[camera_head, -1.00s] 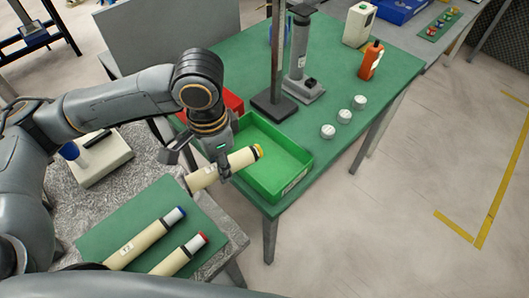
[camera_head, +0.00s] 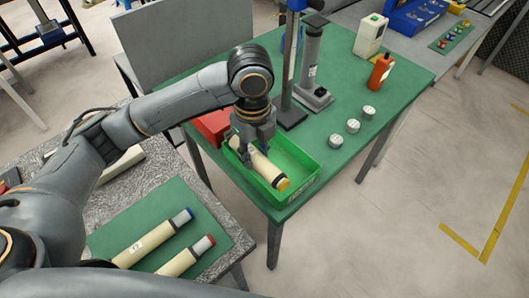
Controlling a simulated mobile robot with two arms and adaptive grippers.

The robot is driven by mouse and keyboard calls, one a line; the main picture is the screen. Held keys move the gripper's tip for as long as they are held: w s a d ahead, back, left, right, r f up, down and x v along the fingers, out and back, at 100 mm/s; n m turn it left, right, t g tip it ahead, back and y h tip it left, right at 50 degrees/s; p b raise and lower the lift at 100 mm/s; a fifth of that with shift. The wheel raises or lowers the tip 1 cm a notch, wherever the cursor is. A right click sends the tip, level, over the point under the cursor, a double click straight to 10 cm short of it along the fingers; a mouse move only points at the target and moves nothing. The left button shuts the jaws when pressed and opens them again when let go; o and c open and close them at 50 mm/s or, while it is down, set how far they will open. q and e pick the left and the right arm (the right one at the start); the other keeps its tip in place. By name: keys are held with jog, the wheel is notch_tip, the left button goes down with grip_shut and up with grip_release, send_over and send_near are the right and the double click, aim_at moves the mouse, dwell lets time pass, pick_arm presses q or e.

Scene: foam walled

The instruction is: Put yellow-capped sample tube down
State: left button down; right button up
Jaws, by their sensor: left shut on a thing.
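The yellow-capped sample tube (camera_head: 264,167) is cream with a dark band, its yellow cap (camera_head: 283,184) pointing to the lower right. My left gripper (camera_head: 250,150) is shut on it near its upper end. The tube is over or within the green tray (camera_head: 282,203) on the green-topped table; I cannot tell whether it touches the tray floor. My right gripper is not in view.
A blue-capped tube (camera_head: 155,237) and a red-capped tube (camera_head: 187,255) lie on a green mat (camera_head: 112,238) at the lower left. A red box (camera_head: 211,127), a black-based stand (camera_head: 290,118), several white-capped items (camera_head: 352,126) and an orange bottle (camera_head: 380,72) surround the tray.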

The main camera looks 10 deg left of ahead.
pick_arm(q)
jog(key=w+f, duration=0.3)
jog(key=w+f+p, duration=0.1)
jog(key=w+f, duration=0.2)
jog(key=w, duration=0.1)
jog(key=shift+w, duration=0.1)
jog(key=shift+w+f, duration=0.4)
jog(key=shift+f, duration=0.15)
notch_tip(320, 180, down, 2)
jog(key=shift+w+f+p, duration=0.1)
jog(key=shift+p, duration=0.5)
jog(key=shift+a+f, duration=0.1)
jog(key=shift+f, duration=0.4)
jog(key=c, duration=0.9)
grip_release()
jog(key=shift+f, duration=0.15)
